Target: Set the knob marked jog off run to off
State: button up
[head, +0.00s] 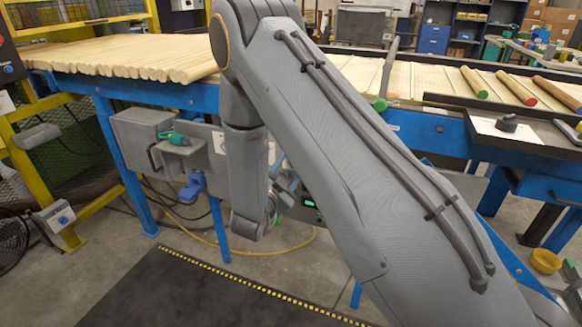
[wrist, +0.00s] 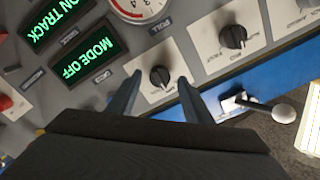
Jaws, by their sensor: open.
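In the wrist view, a black rotary knob (wrist: 159,76) sits on a white plate between the fingertips of my open gripper (wrist: 159,80). Its labels are too small to read, so I cannot confirm it is the jog off run knob. I cannot tell whether the fingers touch it. A second black knob (wrist: 233,37) is up and right, with a label that looks like "MID". A green-lettered display (wrist: 90,62) reads "MODE OFF". In the head view my arm hides most of the panel.
Another display (wrist: 47,20) reads "ON TRACK", beside a round gauge (wrist: 140,8). A lever with a pale ball end (wrist: 284,113) sticks out at the right, and a red button (wrist: 5,103) is at the left. In the head view, wooden rods (head: 130,55) lie on the blue-framed line.

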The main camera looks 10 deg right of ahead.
jog(key=v, duration=0.6)
jog(key=shift+s+a, duration=0.25)
jog(key=shift+s, duration=0.05)
jog(key=s+d+r+n+g+y+p, duration=0.1)
jog(key=s+r+n+g+y, duration=0.2)
jog(key=s, duration=0.6)
jog(key=s+d+r+n+g+y+p, duration=0.2)
jog(key=s+n+g, duration=0.4)
jog(key=s, duration=0.4)
jog(key=s+d+r+n+g+y+p, duration=0.1)
jog(key=s+r+n+g+y, duration=0.4)
jog(key=s, duration=0.5)
jog(key=shift+d+n+g+y+p, duration=0.3)
jog(key=shift+n+p, duration=0.2)
jog(key=shift+p, duration=0.1)
jog(key=shift+s, duration=0.1)
